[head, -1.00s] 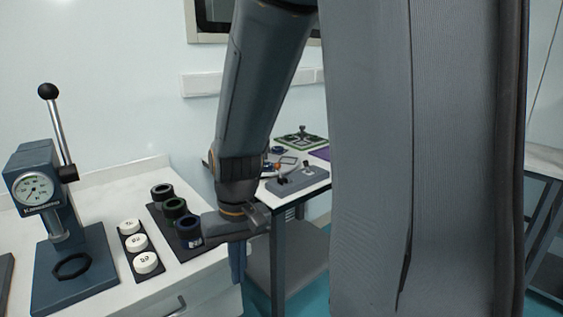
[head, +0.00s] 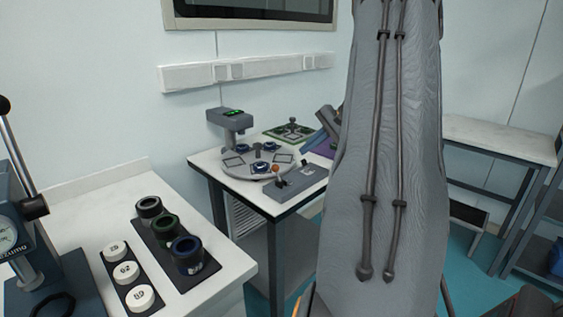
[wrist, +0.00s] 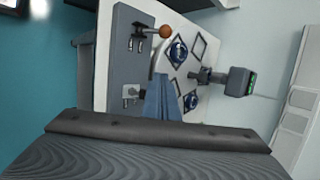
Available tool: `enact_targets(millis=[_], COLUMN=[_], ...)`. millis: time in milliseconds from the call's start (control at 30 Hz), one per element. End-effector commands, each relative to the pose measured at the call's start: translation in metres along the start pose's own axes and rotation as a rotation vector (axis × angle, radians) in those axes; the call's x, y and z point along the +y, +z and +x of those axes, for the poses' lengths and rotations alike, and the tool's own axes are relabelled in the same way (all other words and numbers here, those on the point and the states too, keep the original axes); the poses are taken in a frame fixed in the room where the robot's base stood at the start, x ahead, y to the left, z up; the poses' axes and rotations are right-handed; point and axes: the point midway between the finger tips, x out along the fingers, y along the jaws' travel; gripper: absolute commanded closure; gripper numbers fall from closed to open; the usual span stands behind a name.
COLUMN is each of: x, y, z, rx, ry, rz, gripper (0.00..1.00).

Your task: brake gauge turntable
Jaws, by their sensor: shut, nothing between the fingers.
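The round grey turntable (head: 238,173) sits on the white table. It carries blue round parts and dark square outlines, and also shows in the wrist view (wrist: 183,78). The gauge (head: 230,119) with a green display stands at its back left; in the wrist view the gauge (wrist: 240,82) is at the right. A grey block (head: 292,184) at the turntable's front bears a lever with an orange ball (head: 276,168) and a second small metal fitting (wrist: 130,92). My gripper (wrist: 160,80) is shut and empty, pointing toward the block and turntable.
The near bench at left holds a press (head: 28,235), a dark tray with three white labelled discs (head: 126,272) and a tray with three dark cylinders (head: 186,255). A green-edged plate (head: 290,132) lies behind the turntable. Another table (head: 500,140) stands at right.

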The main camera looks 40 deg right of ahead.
Motion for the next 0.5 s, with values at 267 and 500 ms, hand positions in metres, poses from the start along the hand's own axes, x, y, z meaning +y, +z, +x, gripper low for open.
enact_targets(millis=[267,500], x=[-0.001,0.000], y=[0.003,0.004], z=[0.003,0.026], rx=[-0.004,-0.006], ry=[0.003,0.005], rz=[-0.004,-0.003], gripper=[1.00,1.00])
